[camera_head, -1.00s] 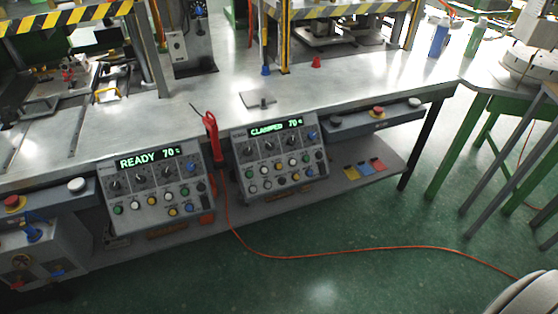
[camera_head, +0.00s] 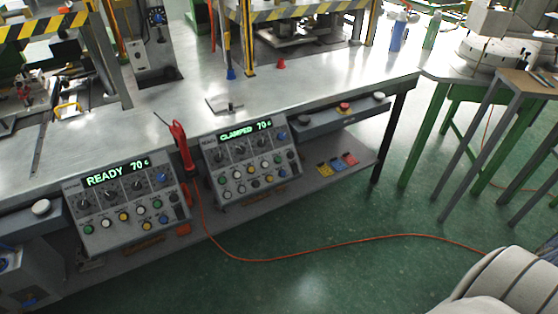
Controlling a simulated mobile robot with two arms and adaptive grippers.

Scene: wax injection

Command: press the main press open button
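Two grey control panels hang at the front edge of the metal workbench. The left panel (camera_head: 104,207) has a green display reading READY 70. The right panel (camera_head: 240,151) has a green display reading CLAMPED 70. Both carry black knobs and rows of green, white, yellow, blue and black buttons. The button labels are too small to read, so I cannot tell which one is the open button. Neither of my grippers is in view. A pale rounded part, apparently my arm, shows at the lower right, well apart from the panels.
A red hand tool (camera_head: 181,146) stands between the panels, its orange cord (camera_head: 330,245) crossing the green floor. A bar with a red button (camera_head: 345,107) is right of the right panel. A green-legged table (camera_head: 437,75) stands at right.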

